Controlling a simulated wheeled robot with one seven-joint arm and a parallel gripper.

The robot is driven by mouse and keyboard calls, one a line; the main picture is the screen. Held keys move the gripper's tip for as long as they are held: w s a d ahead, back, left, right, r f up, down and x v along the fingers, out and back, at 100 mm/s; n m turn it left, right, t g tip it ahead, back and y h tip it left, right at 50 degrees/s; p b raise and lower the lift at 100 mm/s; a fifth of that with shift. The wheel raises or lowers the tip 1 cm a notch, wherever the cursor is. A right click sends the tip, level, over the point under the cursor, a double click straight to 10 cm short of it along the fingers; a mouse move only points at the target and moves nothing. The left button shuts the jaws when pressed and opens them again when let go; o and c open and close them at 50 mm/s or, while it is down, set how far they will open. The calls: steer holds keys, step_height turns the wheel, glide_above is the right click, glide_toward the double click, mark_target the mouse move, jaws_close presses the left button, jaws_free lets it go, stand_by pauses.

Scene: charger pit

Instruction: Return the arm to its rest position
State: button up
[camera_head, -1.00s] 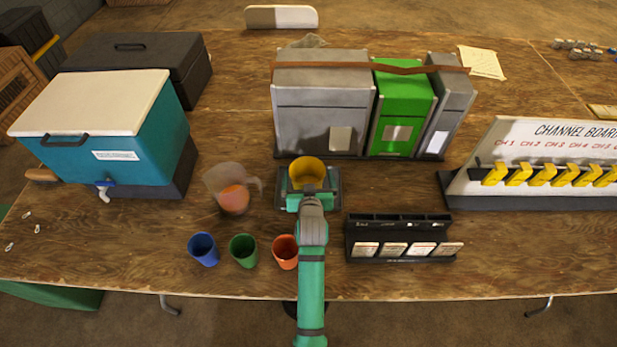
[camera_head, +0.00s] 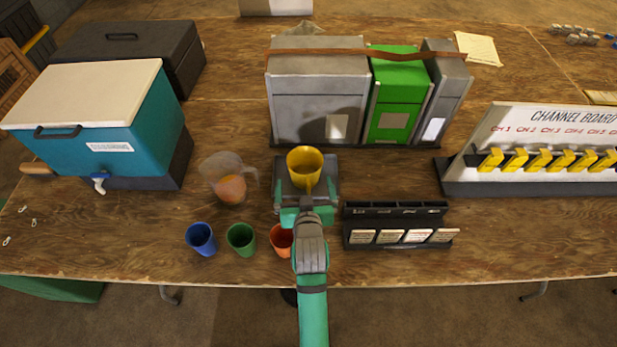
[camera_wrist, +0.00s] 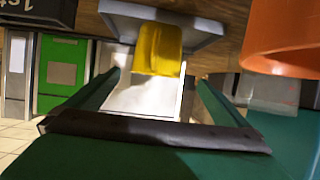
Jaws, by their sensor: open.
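My gripper (camera_head: 305,216) is open and empty, over the wooden table in front of a grey square stand. My green and grey arm reaches up from the bottom edge of the head view. A yellow cup (camera_head: 304,167) stands on the grey stand (camera_head: 327,186), just beyond the fingertips. In the wrist view the yellow cup (camera_wrist: 159,50) shows between and beyond the two open green fingers, apart from them.
An orange cup (camera_head: 281,240) stands close left of my gripper, with green (camera_head: 241,238) and blue (camera_head: 201,238) cups farther left. A pitcher (camera_head: 229,181) with orange liquid stands left. A black card rack (camera_head: 398,228) stands close right. Grey and green machines (camera_head: 318,100) stand behind.

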steer(key=shift+s+d+r, duration=0.2)
steer(key=shift+s+d, duration=0.15)
stand_by(0.3)
steer(key=s+t+h, duration=0.1)
steer(key=s+t, duration=0.1)
steer(key=s, duration=3.4)
steer(key=shift+d+m, duration=0.2)
steer(key=shift+m, duration=0.2)
